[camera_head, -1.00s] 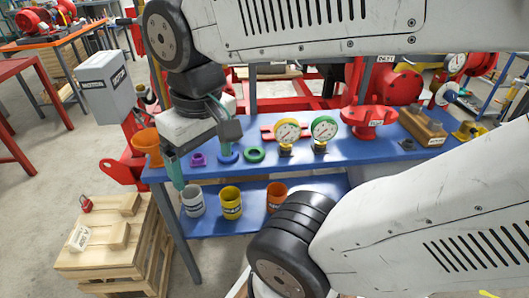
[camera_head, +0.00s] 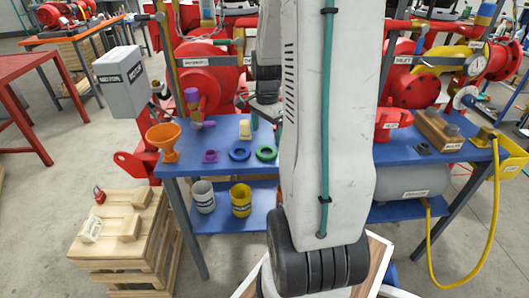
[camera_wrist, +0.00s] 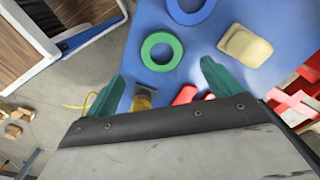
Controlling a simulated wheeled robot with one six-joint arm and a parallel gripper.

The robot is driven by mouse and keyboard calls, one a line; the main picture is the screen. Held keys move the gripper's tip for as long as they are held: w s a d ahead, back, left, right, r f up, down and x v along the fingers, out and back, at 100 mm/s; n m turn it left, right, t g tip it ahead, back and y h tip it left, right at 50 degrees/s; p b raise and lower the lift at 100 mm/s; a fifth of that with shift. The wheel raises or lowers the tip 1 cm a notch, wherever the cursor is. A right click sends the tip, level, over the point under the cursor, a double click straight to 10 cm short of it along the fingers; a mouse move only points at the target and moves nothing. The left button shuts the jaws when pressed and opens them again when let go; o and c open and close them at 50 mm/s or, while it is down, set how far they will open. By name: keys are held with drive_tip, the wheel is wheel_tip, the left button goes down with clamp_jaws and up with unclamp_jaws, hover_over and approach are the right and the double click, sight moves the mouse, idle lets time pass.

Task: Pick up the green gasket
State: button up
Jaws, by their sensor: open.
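The green gasket (camera_head: 258,155) is a flat ring lying on the blue tabletop, partly behind my arm in the head view. In the wrist view the green gasket (camera_wrist: 147,47) lies flat and fully in sight, just beyond the gap between my fingertips. My gripper (camera_wrist: 162,70) has its two teal fingers spread wide with nothing between them. It is above the table and apart from the gasket. In the head view my arm hides much of the gripper.
A blue ring (camera_head: 240,154), a purple part (camera_head: 210,156) and an orange funnel (camera_head: 163,138) stand left of the gasket. A cream block (camera_wrist: 246,47) lies to its right in the wrist view. Cups (camera_head: 241,201) sit on the lower shelf.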

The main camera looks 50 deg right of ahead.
sight(266, 151)
wheel_tip(266, 151, down, 7)
drive_tip(key=shift+w+d+r, duration=0.1)
drive_tip(key=shift+w, duration=0.05)
drive_tip(key=c, duration=1.1)
